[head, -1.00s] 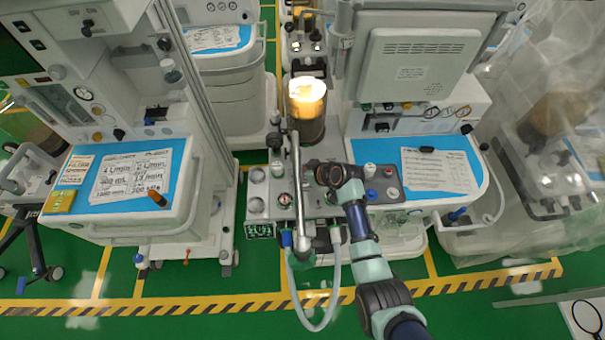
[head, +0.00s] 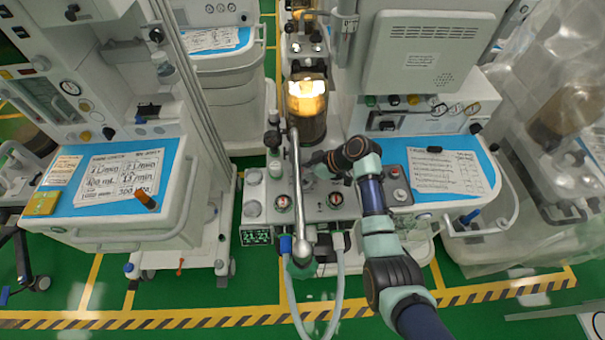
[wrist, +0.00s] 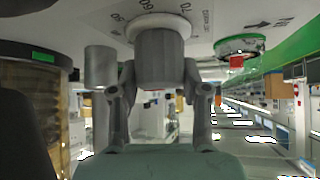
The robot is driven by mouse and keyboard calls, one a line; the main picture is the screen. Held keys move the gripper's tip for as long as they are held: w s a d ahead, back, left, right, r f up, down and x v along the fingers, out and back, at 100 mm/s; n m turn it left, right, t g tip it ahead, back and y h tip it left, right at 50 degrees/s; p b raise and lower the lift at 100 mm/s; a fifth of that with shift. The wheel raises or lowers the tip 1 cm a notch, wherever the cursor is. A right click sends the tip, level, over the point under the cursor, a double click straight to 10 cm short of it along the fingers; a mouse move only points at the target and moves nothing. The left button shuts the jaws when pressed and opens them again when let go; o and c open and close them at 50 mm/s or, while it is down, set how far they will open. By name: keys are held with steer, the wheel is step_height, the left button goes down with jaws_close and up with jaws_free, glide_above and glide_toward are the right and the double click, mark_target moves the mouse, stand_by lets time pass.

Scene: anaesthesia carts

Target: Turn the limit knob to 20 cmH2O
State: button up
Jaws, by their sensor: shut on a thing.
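The limit knob (wrist: 160,55) is a grey cylinder below a white collar in the wrist view, with printed numbers around it on the pale panel. My gripper (wrist: 158,78) has a finger on each side of the knob and is shut on it. In the head view, my gripper (head: 312,163) is over the middle of the grey cart top, just right of the slanted metal tube, and the knob is hidden there. The small display (head: 256,236) on the cart front shows green digits that look like 21.27. The knob's pointer cannot be made out.
A slanted metal tube (head: 297,190) runs close to the left of my gripper. A bellows canister (head: 306,112) stands behind it. In the wrist view, a grey post (wrist: 100,67) stands close left of the knob.

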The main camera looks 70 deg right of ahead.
steer(key=o, duration=1.2)
steer(key=shift+c, duration=0.2)
steer(key=v, duration=1.2)
steer(key=shift+w, duration=0.1)
